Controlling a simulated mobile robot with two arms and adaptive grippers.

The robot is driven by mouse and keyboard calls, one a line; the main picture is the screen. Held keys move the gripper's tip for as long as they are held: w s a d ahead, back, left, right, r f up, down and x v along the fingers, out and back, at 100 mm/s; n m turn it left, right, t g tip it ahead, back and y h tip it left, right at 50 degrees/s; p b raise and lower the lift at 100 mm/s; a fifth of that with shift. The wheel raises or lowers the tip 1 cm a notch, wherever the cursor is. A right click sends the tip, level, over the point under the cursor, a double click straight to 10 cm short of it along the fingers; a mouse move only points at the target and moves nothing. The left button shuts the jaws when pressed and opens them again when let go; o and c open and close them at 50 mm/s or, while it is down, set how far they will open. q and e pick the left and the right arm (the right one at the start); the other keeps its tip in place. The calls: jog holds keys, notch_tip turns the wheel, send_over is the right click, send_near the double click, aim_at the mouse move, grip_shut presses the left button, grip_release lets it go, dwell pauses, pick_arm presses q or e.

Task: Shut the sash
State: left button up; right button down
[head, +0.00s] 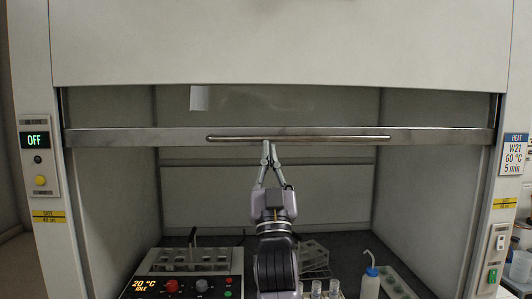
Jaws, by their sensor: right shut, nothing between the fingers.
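The sash of the fume hood shows as a metal bottom rail (120,138) with a long handle bar (340,137) across its front. It is raised, and a wide opening shows below the rail. A glass pane (300,105) shows above the rail. My right gripper (267,145) is in front of the opening, pointing up, with its fingertips at the lower edge of the handle bar. The fingers are shut with nothing between them. I cannot tell whether the tips touch the bar. My left gripper is not in view.
Inside the hood stand a heating block (190,270) reading 20 °C, a grey rack (315,256), several vials (316,289) and a wash bottle (370,284). A panel (38,150) reading OFF is on the left post.

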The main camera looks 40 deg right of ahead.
jog(key=shift+s+r, duration=0.35)
jog(key=shift+s, duration=0.5)
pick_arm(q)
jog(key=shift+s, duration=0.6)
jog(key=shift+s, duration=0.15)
